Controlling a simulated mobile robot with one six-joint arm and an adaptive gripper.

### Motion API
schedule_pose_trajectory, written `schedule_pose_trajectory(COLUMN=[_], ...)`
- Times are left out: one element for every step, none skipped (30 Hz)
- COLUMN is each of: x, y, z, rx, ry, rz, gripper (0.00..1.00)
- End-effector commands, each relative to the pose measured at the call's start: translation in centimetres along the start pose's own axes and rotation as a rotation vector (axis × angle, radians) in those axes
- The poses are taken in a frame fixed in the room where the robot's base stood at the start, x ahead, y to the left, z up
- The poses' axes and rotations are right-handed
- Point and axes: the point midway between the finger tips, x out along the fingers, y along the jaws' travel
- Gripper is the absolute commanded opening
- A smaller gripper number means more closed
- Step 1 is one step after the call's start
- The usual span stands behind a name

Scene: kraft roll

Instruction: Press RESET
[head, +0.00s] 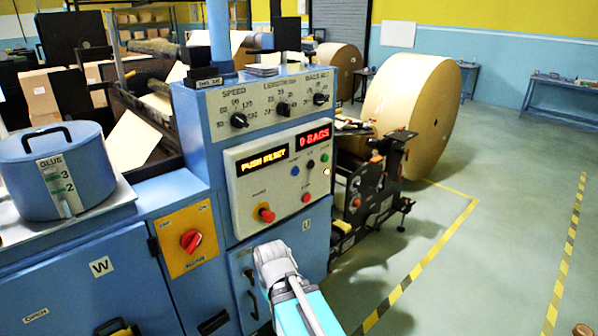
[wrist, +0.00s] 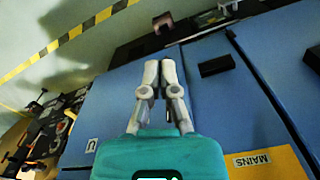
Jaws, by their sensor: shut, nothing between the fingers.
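The control panel (head: 282,170) is a pale box on the front of the blue machine. Its amber display (head: 263,163) appears to read PUSH RESET, and its red display (head: 314,136) reads 0 BAGS. Small buttons sit on it, including a blue button (head: 295,170), a green button (head: 323,158) and a white button (head: 326,172). Their labels are too small to read, so I cannot tell which is RESET. My gripper (head: 270,250) is shut and empty, below the panel before the blue cabinet; the wrist view shows its closed fingers (wrist: 159,70) against blue doors.
A red emergency-style knob (head: 265,213) sticks out at the panel's lower left. A red rotary switch (head: 191,241) is on a yellow plate to the left. Three black dials top the machine. A large kraft roll (head: 412,105) stands behind; open floor lies right.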

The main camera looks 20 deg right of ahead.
Motion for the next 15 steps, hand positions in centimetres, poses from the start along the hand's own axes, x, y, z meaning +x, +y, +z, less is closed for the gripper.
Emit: schedule_pose_trajectory(x=[0.00, 0.00, 0.00, 0.00, 0.00, 0.00, 0.00, 0.00, 0.00, -0.01, -0.03, -0.09, -0.16, -0.26, -0.43], y=[0.00, 0.00, 0.00, 0.00, 0.00, 0.00, 0.00, 0.00, 0.00, 0.01, 0.02, 0.05, 0.10, 0.15, 0.24], z=[0.01, 0.01, 0.01, 0.01, 0.01, 0.01, 0.00, 0.00, 0.01, -0.01, -0.03, -0.10, -0.20, -0.32, -0.54], rx=[0.000, 0.000, 0.000, 0.000, 0.000, 0.000, 0.000, 0.000, 0.000, 0.000, 0.001, 0.002, 0.004, 0.006, 0.010], ry=[0.000, 0.000, 0.000, 0.000, 0.000, 0.000, 0.000, 0.000, 0.000, 0.000, 0.000, 0.001, 0.001, 0.002, 0.004], rz=[0.000, 0.000, 0.000, 0.000, 0.000, 0.000, 0.000, 0.000, 0.000, 0.000, -0.001, -0.003, -0.005, -0.009, -0.015], gripper=[0.00, 0.00, 0.00, 0.00, 0.00, 0.00, 0.00, 0.00, 0.00, 0.00, 0.00, 0.00, 0.00, 0.00, 0.00])
